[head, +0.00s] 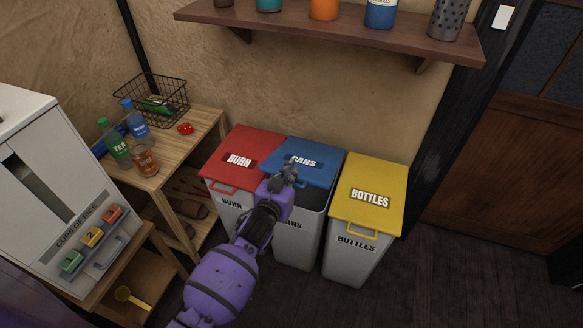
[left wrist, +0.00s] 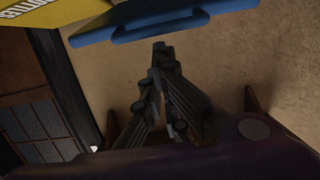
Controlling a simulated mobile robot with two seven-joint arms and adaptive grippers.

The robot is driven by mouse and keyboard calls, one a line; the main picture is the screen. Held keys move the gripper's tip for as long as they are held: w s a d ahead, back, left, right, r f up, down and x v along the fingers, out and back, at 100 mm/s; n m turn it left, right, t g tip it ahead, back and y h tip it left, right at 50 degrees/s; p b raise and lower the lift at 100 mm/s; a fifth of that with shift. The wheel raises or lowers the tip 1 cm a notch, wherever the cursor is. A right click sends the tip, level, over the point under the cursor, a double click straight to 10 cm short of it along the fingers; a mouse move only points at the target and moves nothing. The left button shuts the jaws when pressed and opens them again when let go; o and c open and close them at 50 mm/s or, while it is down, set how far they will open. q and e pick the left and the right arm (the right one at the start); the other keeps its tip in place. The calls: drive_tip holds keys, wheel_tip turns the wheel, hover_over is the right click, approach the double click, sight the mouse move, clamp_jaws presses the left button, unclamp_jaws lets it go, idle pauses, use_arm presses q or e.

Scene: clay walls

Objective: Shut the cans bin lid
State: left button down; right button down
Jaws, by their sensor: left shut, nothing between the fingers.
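The cans bin (head: 296,246) stands between two other bins, a pale grey body with a blue lid (head: 322,171) marked CANS. The lid looks partly raised, with a dark gap between its front edge and the bin's rim. My left gripper (head: 289,170) is shut and empty, at the lid's front and hiding part of the label. In the left wrist view the closed fingers (left wrist: 160,50) point toward the blue lid's edge and handle (left wrist: 160,26). I cannot tell whether they touch it. My right gripper is not in view.
The red-lidded BURN bin (head: 240,146) is close on the left, the yellow-lidded BOTTLES bin (head: 372,183) on the right; both lids look shut. A wall shelf (head: 330,32) hangs above. A wooden table (head: 196,128) and a rice dispenser (head: 50,190) stand left. Floor at right is clear.

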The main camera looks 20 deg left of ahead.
use_arm(q)
drive_tip(key=shift+f, duration=0.2)
drive_tip(key=shift+s+f, duration=0.1)
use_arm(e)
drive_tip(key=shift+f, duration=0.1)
